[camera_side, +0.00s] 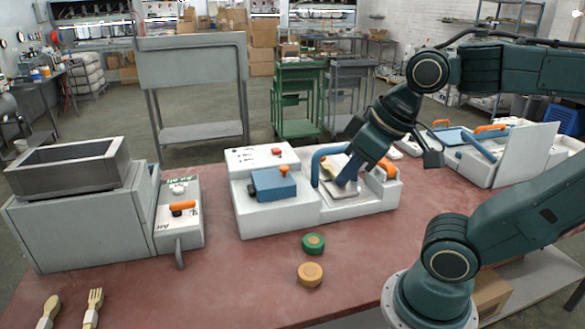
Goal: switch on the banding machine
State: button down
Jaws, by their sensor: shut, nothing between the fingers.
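A white machine (262,214) stands mid-table, with a blue block (272,184), a blue arched bar (318,160) and a red button (276,151) on its top panel. My gripper (346,183) is shut and empty, pointing down at the light plate on this machine's right half. I cannot tell whether it touches the plate. A grey machine (75,225) on the left has a side box (180,222) with an orange knob. Another white machine (484,160) with orange handles stands at the right. No readable label shows which one is the banding machine.
A green roll (313,243) and an orange roll (310,273) lie in front of the middle machine. A wooden spoon (49,309) and a wooden fork (94,306) lie at front left. The red tabletop (235,285) is clear at front centre.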

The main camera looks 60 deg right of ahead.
jog(key=w+d+r+m+h, duration=0.1)
jog(key=w+d+r+m, duration=0.1)
jog(key=w+d, duration=0.6)
jog(key=w+d+r+m+h, duration=0.25)
jog(key=w+d, duration=0.25)
jog(key=w, duration=0.7)
jog(key=w+d+f+m, duration=0.1)
jog(key=w+d+f, duration=0.2)
jog(key=d, duration=0.3)
jog(key=w+d+f+m+h, duration=0.1)
jog(key=w+d+f+m, duration=0.1)
jog(key=w+d, duration=0.3)
jog(key=w+d+f+m, duration=0.1)
jog(key=w+d+f, duration=0.3)
jog(key=d, duration=0.4)
jog(key=shift+d+f+g, duration=0.2)
jog(key=shift+d+g, duration=0.05)
jog(key=shift+g, duration=0.05)
jog(key=shift+w+h, duration=0.1)
jog(key=shift+h, duration=0.15)
